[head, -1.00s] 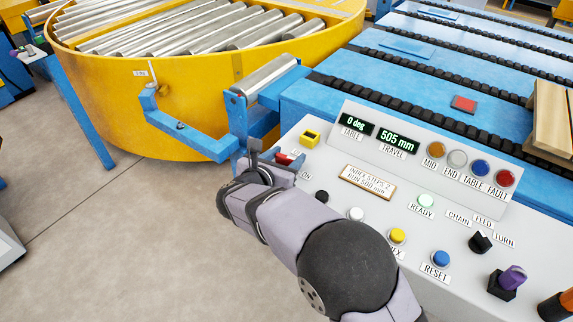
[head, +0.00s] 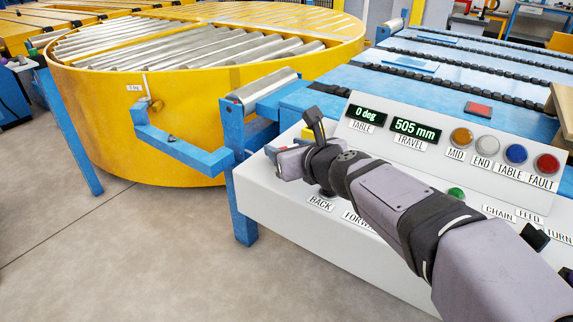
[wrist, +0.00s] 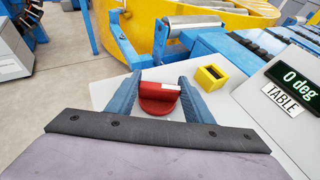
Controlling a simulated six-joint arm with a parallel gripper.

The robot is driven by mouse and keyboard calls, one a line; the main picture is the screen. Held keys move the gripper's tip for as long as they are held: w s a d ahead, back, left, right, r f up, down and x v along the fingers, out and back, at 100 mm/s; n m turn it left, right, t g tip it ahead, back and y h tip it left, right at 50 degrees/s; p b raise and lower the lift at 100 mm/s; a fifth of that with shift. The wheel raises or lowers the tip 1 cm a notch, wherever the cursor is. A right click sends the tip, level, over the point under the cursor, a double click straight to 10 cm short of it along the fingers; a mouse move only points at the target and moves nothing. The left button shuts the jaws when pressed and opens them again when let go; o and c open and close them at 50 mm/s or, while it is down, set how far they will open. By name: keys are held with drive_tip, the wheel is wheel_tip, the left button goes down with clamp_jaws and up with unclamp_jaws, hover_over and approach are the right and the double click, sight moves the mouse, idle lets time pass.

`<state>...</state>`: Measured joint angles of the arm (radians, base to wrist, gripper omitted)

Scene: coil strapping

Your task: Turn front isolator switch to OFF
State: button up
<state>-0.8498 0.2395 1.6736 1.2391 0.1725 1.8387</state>
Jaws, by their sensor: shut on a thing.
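The red isolator switch (wrist: 160,105) sits on the pale panel in the wrist view, its handle with a white mark lying roughly crosswise in that picture. My gripper (wrist: 157,86) has one blue finger on each side of the handle and is shut on it. In the head view my gripper (head: 284,160) is at the panel's left end, and my wrist and fingers hide most of the switch there.
A yellow square guard (wrist: 211,77) stands close right of the switch. The control panel (head: 278,205) carries displays reading 0 deg and 505 mm, lamps (head: 488,145) and a green lamp (head: 456,194). A blue bracket (head: 180,150) and yellow turntable (head: 110,120) lie beyond.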

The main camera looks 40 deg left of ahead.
drive_tip(key=shift+w+d+n+g+y+b, duration=0.1)
drive_tip(key=shift+w+n+g+y+b, duration=0.15)
drive_tip(key=shift+n+g+y, duration=0.55)
drive_tip(key=shift+r+n+g+p, duration=0.2)
drive_tip(key=shift+n+g+p, duration=0.2)
drive_tip(key=shift+n+g, duration=0.6)
drive_tip(key=shift+s+r+n+g+y+p, duration=0.15)
drive_tip(key=shift+n+g+y+p, duration=0.15)
drive_tip(key=shift+n+g+p, duration=0.7)
drive_tip(key=shift+g+p, duration=0.55)
drive_tip(key=shift+g, duration=0.05)
drive_tip(key=shift+s+f+n, duration=0.1)
drive_tip(key=shift+f+n, duration=0.1)
drive_tip(key=shift+n, duration=0.2)
drive_tip(key=o, duration=1.1)
drive_tip(key=shift+c, duration=0.2)
drive_tip(key=shift+f, duration=0.1)
